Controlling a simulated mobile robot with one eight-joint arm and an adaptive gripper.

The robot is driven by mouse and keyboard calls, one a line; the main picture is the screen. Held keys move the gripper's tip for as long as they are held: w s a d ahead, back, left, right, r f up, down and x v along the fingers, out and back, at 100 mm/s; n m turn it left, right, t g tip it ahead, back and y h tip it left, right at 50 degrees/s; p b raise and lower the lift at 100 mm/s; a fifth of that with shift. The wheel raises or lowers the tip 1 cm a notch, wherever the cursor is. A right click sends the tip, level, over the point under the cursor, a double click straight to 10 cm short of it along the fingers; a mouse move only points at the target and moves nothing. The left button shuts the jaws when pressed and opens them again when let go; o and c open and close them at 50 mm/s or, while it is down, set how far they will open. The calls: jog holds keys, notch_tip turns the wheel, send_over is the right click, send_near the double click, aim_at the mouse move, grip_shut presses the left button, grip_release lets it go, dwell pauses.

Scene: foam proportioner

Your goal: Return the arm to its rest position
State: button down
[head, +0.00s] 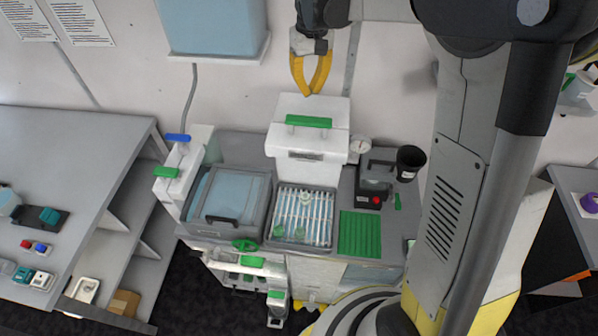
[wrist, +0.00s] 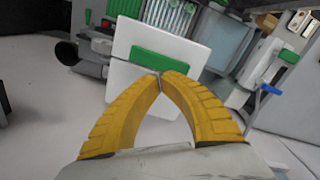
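My gripper (head: 316,92) has two yellow fingers and hangs in front of the back wall, above a white box (head: 318,110) with a green handle (head: 309,121). In the wrist view the fingertips of my gripper (wrist: 161,75) meet, with nothing seen between them. The green handle also shows in the wrist view (wrist: 158,62), beyond the fingertips on the white box; I cannot tell the exact gap.
A grey bench holds a clear-lidded bin (head: 228,197), a tray of tubes (head: 302,217), a green mat (head: 360,234) and a black cup (head: 410,160). A blue tank (head: 213,28) hangs on the wall. A grey table (head: 70,160) stands at the left.

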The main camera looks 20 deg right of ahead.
jog(key=s+f+t+b, duration=0.3)
jog(key=s+f+b, duration=0.9)
jog(key=f+b, duration=0.2)
jog(key=s+f+m+t+b, duration=0.1)
jog(key=s+f+t+b, duration=0.3)
jog(key=s+f+b, duration=0.8)
notch_tip(320, 180, down, 3)
jog(key=b, duration=0.6)
jog(key=w+r+m+g+p, duration=0.1)
jog(key=w+r+g+p, duration=0.1)
jog(key=w+r+p, duration=0.55)
jog(key=w+r+m+g+p, duration=0.1)
jog(key=w+r+p, duration=0.3)
jog(key=r+p, duration=0.55)
jog(key=w+r+m+g+p, duration=0.1)
jog(key=w+r+g+p, duration=0.1)
jog(key=w+r+p, duration=0.5)
jog(key=w+r+m+g+p, duration=0.2)
jog(key=w+r+p, duration=0.35)
jog(key=p, duration=0.45)
jog(key=shift+f+b, duration=1.95)
jog(key=shift+f, duration=1.35)
